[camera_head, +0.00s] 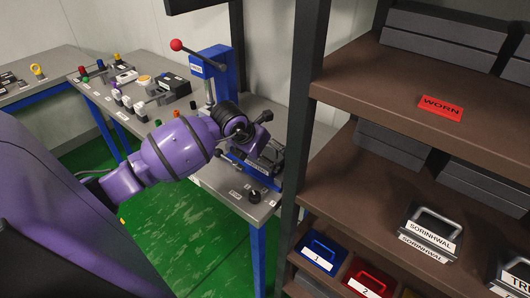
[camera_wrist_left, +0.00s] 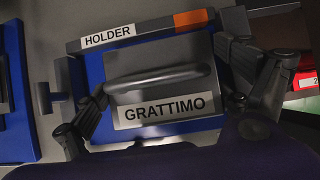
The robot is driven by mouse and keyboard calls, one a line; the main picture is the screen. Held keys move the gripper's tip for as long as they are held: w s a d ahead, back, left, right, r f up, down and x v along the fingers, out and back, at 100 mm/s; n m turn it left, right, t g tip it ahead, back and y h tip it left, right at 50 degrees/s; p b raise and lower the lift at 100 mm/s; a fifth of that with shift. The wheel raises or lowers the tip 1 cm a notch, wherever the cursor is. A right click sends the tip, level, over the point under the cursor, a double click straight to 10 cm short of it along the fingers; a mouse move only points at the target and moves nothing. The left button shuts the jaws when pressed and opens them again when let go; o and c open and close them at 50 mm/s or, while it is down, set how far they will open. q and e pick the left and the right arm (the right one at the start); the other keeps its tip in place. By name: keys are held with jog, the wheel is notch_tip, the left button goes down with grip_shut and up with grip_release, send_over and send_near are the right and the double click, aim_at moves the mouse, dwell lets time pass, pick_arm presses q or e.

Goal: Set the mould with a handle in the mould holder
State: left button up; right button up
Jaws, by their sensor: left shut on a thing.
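My left gripper (camera_head: 249,146) is over the far bench in the head view. In the left wrist view its fingers (camera_wrist_left: 165,88) are at the two ends of the grey handle, and it is shut on the mould labelled GRATTIMO (camera_wrist_left: 165,112). The blue mould holder, labelled HOLDER (camera_wrist_left: 108,38), lies around and behind the mould. In the head view the holder (camera_head: 247,180) is partly hidden by my arm and gripper. The mould appears within the holder's outline; I cannot tell whether it rests fully on the bottom. My right gripper is not in view.
A blue press (camera_head: 210,75) with a red-knobbed lever stands behind my arm. A brown shelf rack (camera_head: 400,115) is at the right, with a SORINHWAL mould (camera_head: 428,232) and a red WORN label (camera_head: 440,107). Small items crowd the bench's left part. Green floor is open below.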

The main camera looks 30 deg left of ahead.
pick_arm(q)
jog(key=o, duration=1.8)
jog(key=shift+w+r, duration=0.1)
jog(key=shift+r, duration=0.1)
jog(key=shift+c, duration=0.2)
jog(key=shift+s+f, duration=0.2)
jog(key=shift+f, duration=0.05)
jog(key=v, duration=1.2)
jog(key=shift+r, duration=0.2)
